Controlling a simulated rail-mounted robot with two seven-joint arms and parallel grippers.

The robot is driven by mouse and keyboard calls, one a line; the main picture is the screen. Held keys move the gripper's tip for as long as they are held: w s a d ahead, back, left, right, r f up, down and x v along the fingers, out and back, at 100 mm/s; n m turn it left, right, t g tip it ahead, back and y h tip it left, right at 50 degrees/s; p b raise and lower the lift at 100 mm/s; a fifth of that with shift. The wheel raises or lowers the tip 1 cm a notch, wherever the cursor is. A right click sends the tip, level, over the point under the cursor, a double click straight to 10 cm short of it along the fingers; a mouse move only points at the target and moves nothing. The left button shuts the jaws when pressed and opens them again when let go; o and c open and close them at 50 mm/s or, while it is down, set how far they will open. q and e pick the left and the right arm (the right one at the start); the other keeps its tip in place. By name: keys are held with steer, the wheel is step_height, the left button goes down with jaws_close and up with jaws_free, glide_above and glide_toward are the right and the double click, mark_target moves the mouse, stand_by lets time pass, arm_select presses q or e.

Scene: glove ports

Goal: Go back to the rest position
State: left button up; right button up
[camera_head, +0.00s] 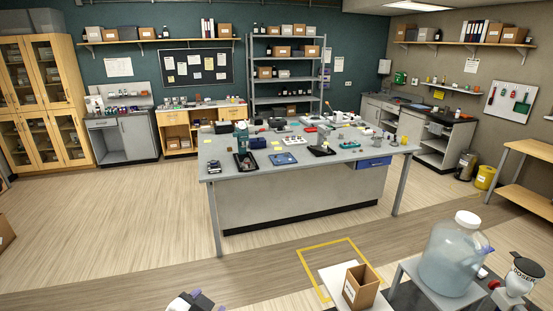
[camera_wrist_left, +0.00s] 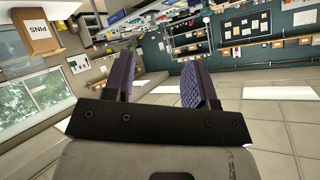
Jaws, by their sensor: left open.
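My left gripper (camera_head: 195,301) shows only as purple and grey parts at the bottom edge of the head view. In the left wrist view, its two purple ribbed fingers (camera_wrist_left: 158,75) stand wide apart with nothing between them. It is open and empty, and the room shows tilted behind it.
A large grey table (camera_head: 290,168) with many small items stands mid-room. A box labelled PINS (camera_wrist_left: 35,38) shows in the wrist view.

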arm_select(q)
steer(key=s+a+f+n+g+p, duration=0.1)
steer(key=s+f, duration=0.4)
steer(key=s, duration=0.5)
steer(key=s+a+f+n+g+p, duration=0.2)
steer(key=s+a+f+g+p, duration=0.2)
steer(key=s, duration=0.7)
steer(key=s+a+f+n+g+y+p, duration=0.1)
steer(key=s+a+f+n+g+p, duration=0.1)
steer(key=s+f, duration=0.6)
steer(key=s+g+p, duration=0.1)
steer(key=s, duration=0.2)
steer(key=shift+s+a+f, duration=0.15)
steer(key=shift+a+f, duration=0.05)
